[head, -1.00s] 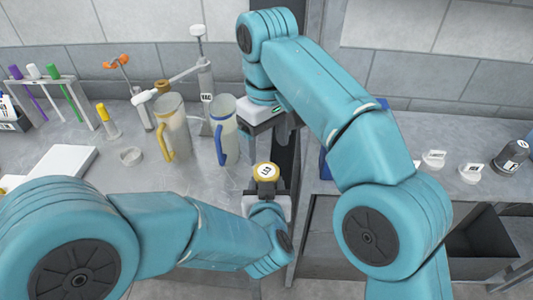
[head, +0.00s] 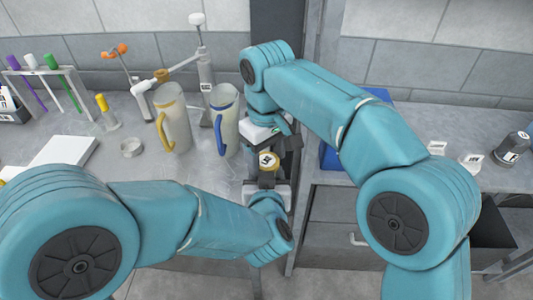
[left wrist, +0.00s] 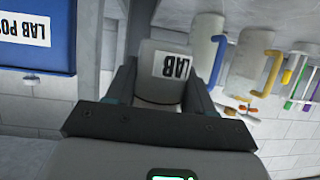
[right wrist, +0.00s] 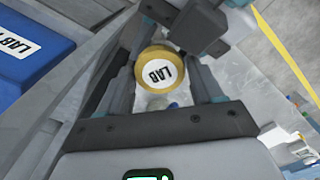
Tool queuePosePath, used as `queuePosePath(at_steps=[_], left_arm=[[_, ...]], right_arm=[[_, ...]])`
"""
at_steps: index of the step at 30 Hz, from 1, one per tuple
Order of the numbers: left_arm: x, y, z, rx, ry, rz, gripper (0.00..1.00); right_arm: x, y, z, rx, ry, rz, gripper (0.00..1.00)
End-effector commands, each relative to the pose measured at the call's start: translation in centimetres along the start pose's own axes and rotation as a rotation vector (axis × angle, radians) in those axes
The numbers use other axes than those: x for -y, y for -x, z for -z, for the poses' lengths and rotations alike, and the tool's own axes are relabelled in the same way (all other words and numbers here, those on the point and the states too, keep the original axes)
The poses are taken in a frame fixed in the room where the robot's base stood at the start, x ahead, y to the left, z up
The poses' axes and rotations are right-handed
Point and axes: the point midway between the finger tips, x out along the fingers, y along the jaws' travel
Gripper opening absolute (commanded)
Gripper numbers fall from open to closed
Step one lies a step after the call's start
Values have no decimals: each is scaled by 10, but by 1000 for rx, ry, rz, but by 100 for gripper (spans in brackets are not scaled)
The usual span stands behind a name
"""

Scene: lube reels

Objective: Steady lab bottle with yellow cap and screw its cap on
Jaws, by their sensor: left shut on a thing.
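The lab bottle shows its white body and LAB label in the left wrist view (left wrist: 168,65). My left gripper (left wrist: 162,88) is shut on its body and holds it upright near the bench's front edge. The yellow cap (head: 267,162) with a white LAB top sits at the bottle's top; how tightly it is seated cannot be told. My right gripper (right wrist: 168,80) is open just above, its fingers on either side of the cap (right wrist: 157,72) with visible gaps. In the head view the right gripper (head: 277,145) partly covers the space behind the cap.
Two jugs, one yellow-handled (head: 172,118) and one blue-handled (head: 225,122), stand just left of the right gripper. A blue container (right wrist: 32,48) is on the other side. A test-tube rack (head: 40,72) and a white slab (head: 65,158) lie farther left.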

Motion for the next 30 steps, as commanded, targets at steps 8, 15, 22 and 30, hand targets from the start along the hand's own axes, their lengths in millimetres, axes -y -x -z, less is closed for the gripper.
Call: queuePosePath(at_steps=[8,15,22,30], left_arm=[[0,0,0,-1,1,1,0],[0,0,0,0,1,1,0],[0,0,0,0,1,1,0],[0,0,0,0,0,0,0]], right_arm=[[0,0,0,0,-82,-1,29],[-1,0,0,-1,-662,-1,29],[-1,0,0,-2,-1225,0,28],[-1,0,0,-2,-1321,0,81]])
